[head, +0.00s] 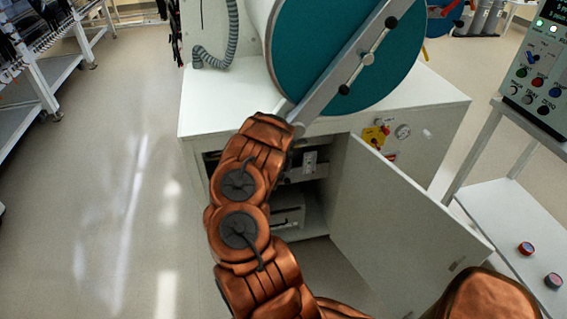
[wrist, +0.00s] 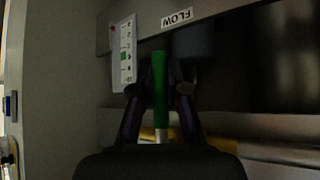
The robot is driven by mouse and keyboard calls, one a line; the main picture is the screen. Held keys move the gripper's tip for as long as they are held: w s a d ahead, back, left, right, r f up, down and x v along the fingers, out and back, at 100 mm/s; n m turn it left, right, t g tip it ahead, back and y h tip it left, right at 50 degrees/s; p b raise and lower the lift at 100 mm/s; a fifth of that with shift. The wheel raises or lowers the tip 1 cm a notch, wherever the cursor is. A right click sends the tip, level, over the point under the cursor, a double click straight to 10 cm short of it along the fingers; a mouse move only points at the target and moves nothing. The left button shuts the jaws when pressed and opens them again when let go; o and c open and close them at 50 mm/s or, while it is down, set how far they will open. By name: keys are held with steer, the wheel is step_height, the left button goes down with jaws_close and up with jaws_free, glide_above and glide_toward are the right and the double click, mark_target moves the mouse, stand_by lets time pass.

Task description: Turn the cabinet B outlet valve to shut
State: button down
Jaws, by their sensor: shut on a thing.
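In the wrist view, a green lever handle (wrist: 160,70) stands upright in the picture between the two dark fingers of my gripper (wrist: 160,88). My gripper is shut on this handle. A pale metal stem shows at the handle's lower end; the valve body is hidden by my gripper. A "FLOW" label (wrist: 177,18) is on the panel above, and its text appears upside down. In the head view, my arm reaches into the open lower cabinet (head: 325,200), and my gripper is hidden there. I cannot read a cabinet letter.
The cabinet door (head: 405,230) hangs open on the right. In the wrist view, a white indicator plate (wrist: 123,55) with a green mark is left of the handle, and a yellow pipe (wrist: 222,145) and a pale pipe lie below right. Floor at left (head: 110,200) is clear.

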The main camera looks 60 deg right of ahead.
stand_by(0.4)
steer(key=c, duration=1.2)
jaws_free()
steer(key=shift+o, duration=0.2)
steer(key=shift+a+r, duration=0.1)
steer(key=v, duration=1.1)
steer(key=shift+a+r, duration=0.25)
steer(key=shift+r, duration=0.05)
